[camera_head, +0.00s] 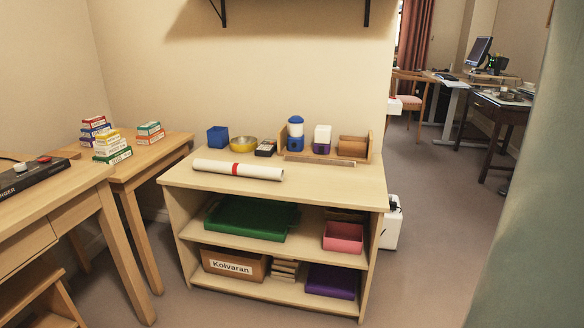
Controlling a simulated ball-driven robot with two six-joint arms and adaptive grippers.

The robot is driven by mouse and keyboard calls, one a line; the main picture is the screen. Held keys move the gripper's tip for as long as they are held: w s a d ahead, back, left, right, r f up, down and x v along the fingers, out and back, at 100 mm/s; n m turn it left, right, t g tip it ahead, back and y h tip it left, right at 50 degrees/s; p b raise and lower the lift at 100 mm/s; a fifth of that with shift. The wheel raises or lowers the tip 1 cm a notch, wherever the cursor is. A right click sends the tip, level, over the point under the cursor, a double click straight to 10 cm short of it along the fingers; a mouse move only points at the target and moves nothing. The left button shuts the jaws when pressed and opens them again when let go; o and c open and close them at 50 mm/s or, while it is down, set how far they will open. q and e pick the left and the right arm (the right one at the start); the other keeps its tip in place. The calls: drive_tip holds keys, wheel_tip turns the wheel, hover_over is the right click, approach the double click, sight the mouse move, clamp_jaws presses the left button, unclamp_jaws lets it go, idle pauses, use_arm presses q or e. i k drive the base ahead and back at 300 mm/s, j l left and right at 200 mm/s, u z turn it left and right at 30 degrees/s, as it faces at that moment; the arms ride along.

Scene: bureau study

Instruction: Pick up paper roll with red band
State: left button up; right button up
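The paper roll (262,173) is white with a red band (236,169) around its middle. It lies on its side along the front part of the top of the wooden shelf unit (330,192), running from left to right. Nothing covers it and nothing touches it from above. Neither of my grippers shows in the head view.
Wooden desks with stacked small boxes (112,147) stand at left. Open floor (430,200) lies at right. A green surface (535,200) blocks the right edge.

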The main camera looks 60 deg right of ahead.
sight(235, 169)
drive_tip(key=z, duration=1.5)
drive_tip(key=i, duration=0.15)
